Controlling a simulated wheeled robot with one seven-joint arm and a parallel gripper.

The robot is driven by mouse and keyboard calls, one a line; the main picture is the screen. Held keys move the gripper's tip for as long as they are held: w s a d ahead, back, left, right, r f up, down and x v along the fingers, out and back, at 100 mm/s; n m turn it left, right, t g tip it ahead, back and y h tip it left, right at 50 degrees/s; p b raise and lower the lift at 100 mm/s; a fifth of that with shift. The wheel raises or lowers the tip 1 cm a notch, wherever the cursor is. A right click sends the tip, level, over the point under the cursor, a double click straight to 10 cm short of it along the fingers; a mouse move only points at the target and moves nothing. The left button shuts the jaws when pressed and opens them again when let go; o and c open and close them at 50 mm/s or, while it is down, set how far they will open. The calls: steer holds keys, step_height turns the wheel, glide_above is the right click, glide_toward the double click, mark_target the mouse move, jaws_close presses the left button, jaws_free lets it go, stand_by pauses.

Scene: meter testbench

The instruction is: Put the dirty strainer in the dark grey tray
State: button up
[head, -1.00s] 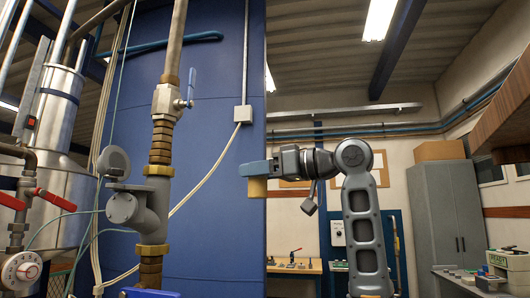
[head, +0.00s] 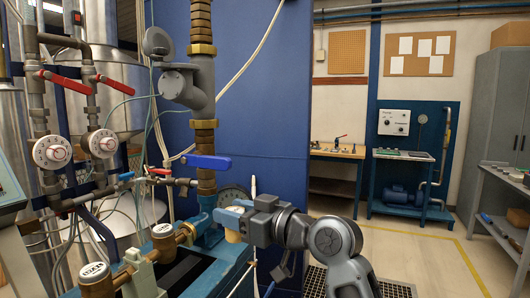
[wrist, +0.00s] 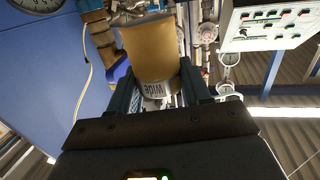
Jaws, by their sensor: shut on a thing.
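My gripper (head: 236,218) is shut on a tan cylinder that I take for the dirty strainer (head: 233,236). In the wrist view the strainer (wrist: 153,52) sits between both fingers (wrist: 160,82), with a pale lettered band at its near end. In the head view only a small part of it shows below the fingers, beside a round gauge. A black flat recess or tray (head: 185,270) shows on the blue bench, left of and below my gripper. I cannot tell whether it is the dark grey tray.
A vertical pipe with a blue-handled valve (head: 208,162) stands close left of my gripper. Brass fittings (head: 97,280) and red-handled valves crowd the left. A blue panel (head: 270,100) stands behind. The floor (head: 420,255) at right is largely clear.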

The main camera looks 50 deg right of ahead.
steer(key=s+a+f, duration=0.1)
steer(key=a+f, duration=0.3)
steer(key=f, duration=0.7)
steer(key=s+a+f+m+h, duration=0.1)
steer(key=a+f, duration=0.4)
steer(key=f, duration=0.6)
steer(key=s+a+f+h, duration=0.1)
steer(key=a+f, duration=0.3)
steer(key=f, duration=0.8)
steer(key=shift+s+a+m, duration=0.2)
steer(key=shift+a+m, duration=0.1)
steer(key=shift+a, duration=0.05)
steer(key=shift+f, duration=0.1)
